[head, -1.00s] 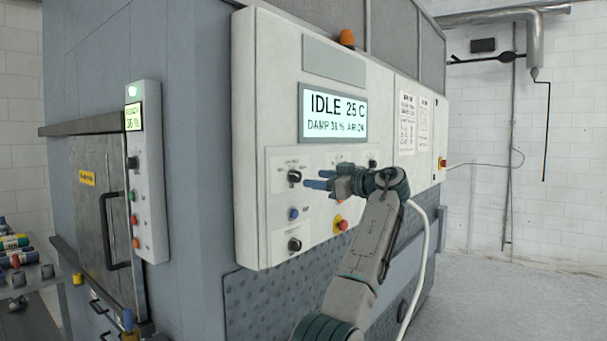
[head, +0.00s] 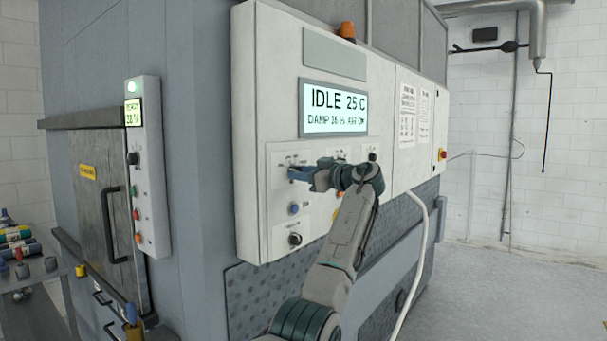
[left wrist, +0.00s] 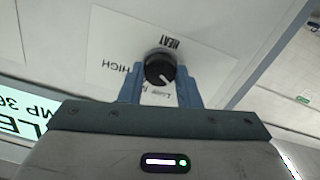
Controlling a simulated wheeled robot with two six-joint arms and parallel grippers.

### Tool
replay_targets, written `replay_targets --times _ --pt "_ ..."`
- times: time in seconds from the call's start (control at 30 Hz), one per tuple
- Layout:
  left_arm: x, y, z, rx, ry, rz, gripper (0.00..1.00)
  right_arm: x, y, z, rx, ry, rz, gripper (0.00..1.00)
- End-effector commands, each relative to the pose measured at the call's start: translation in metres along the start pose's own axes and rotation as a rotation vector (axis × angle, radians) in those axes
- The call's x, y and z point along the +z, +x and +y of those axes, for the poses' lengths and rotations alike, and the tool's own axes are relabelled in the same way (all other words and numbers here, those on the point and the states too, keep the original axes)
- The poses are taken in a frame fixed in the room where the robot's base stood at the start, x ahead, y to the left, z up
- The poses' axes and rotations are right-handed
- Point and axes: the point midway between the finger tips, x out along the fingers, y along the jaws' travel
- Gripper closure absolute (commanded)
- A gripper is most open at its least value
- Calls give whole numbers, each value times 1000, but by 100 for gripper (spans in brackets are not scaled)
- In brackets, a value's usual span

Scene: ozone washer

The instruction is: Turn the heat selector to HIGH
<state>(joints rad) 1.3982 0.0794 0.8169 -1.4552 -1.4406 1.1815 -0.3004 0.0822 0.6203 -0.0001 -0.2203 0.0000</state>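The heat selector is a round black knob (left wrist: 160,69) under a HEAT label in the left wrist view. The picture there is upside down, with HIGH printed left of the knob and another label, seemingly LOW, below it. The knob's white mark points down and slightly right in that view. My left gripper (left wrist: 159,78) has one blue finger on each side of the knob, open, with narrow gaps that look clear. In the head view my left gripper (head: 293,173) is at the upper left knob of the panel and hides most of it. My right gripper is not in view.
The white control panel (head: 250,130) has a display (head: 333,108) reading IDLE 25 C. Below the gripper are a blue button (head: 294,209) and another black knob (head: 295,239). My forearm partly covers a yellow-backed button. A white hose (head: 422,250) hangs on the right.

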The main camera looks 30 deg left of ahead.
Motion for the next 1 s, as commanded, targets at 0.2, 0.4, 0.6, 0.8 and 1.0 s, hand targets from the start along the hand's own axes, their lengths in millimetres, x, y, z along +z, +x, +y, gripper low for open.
replay_targets --times 0.2,0.4,0.6,0.8,1.0 --pt "0 0 0 0 19 0 93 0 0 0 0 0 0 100" --pt "0 0 0 -1 100 -2 93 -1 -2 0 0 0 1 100" --pt "-1 0 1 -2 252 -4 93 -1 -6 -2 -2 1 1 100" --pt "-1 0 1 -2 441 -7 93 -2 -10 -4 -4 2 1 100" --pt "-1 0 1 -3 631 -10 93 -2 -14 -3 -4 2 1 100"
